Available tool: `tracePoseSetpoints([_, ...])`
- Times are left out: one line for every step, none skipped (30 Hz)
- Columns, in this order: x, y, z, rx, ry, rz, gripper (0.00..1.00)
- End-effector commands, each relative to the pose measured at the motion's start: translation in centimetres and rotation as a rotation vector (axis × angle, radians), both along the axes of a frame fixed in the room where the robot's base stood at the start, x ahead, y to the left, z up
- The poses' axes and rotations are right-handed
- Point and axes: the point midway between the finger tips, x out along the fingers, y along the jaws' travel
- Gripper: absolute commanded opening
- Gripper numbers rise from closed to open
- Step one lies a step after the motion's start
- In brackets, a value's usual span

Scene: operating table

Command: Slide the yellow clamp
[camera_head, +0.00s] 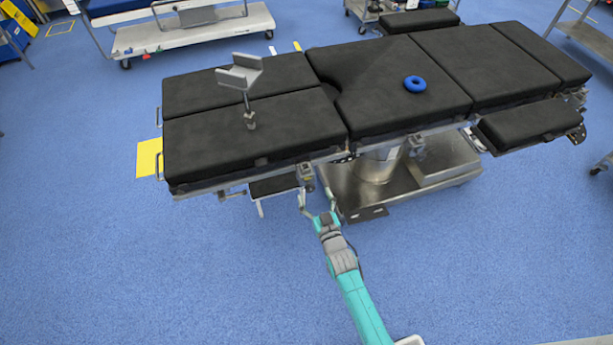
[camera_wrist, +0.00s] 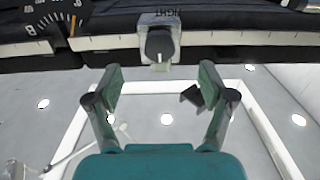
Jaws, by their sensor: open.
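A clamp (camera_wrist: 160,20) sits on the side rail (camera_wrist: 110,42) of the operating table in the wrist view. It is a pale metal block with a dark round knob (camera_wrist: 160,44) and lettering on top; it looks grey, not yellow. In the head view a small metal clamp (camera_head: 305,172) shows on the table's near side. My gripper (camera_wrist: 160,80) is open and empty, its two fingers on either side below the knob, with a visible gap to it. In the head view my gripper (camera_head: 316,196) points up at the table's near edge.
The operating table (camera_head: 255,125) has black pads, with a blue ring (camera_head: 415,84) and a metal holder (camera_head: 240,75) on top. Its metal base (camera_head: 400,180) stands right of my gripper. A yellow sheet (camera_head: 149,158) lies at left. Blue floor in front is clear.

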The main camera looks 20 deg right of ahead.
Motion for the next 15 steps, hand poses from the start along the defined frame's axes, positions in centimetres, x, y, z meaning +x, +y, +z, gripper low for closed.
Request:
tracePoseSetpoints([1.0,0.0,0.1,0.000,-0.002,0.000,0.81])
tracePoseSetpoints([1.5,0.0,0.1,0.000,-0.002,0.000,0.81])
tracePoseSetpoints([2.2,0.0,0.1,0.000,-0.002,0.000,0.81])
tracePoseSetpoints([2.7,0.0,0.1,0.000,-0.002,0.000,0.81])
tracePoseSetpoints([3.3,0.0,0.2,0.000,-0.002,0.000,0.81])
tracePoseSetpoints([3.9,0.0,0.1,0.000,-0.001,0.000,0.81])
tracePoseSetpoints([4.4,0.0,0.1,0.000,-0.002,0.000,0.81])
tracePoseSetpoints([4.8,0.0,0.1,0.000,-0.002,0.000,0.81])
tracePoseSetpoints([5.4,0.0,0.1,0.000,-0.001,0.000,0.81])
tracePoseSetpoints([5.8,0.0,0.1,0.000,-0.001,0.000,0.81])
tracePoseSetpoints([6.2,0.0,0.1,0.000,-0.001,0.000,0.81])
tracePoseSetpoints([6.5,0.0,0.0,0.000,0.000,0.000,0.81])
tracePoseSetpoints([6.8,0.0,0.0,0.000,0.000,0.000,0.81])
tracePoseSetpoints([7.1,0.0,0.0,0.000,0.000,0.000,0.81])
tracePoseSetpoints([7.4,0.0,0.0,0.000,0.000,0.000,0.81])
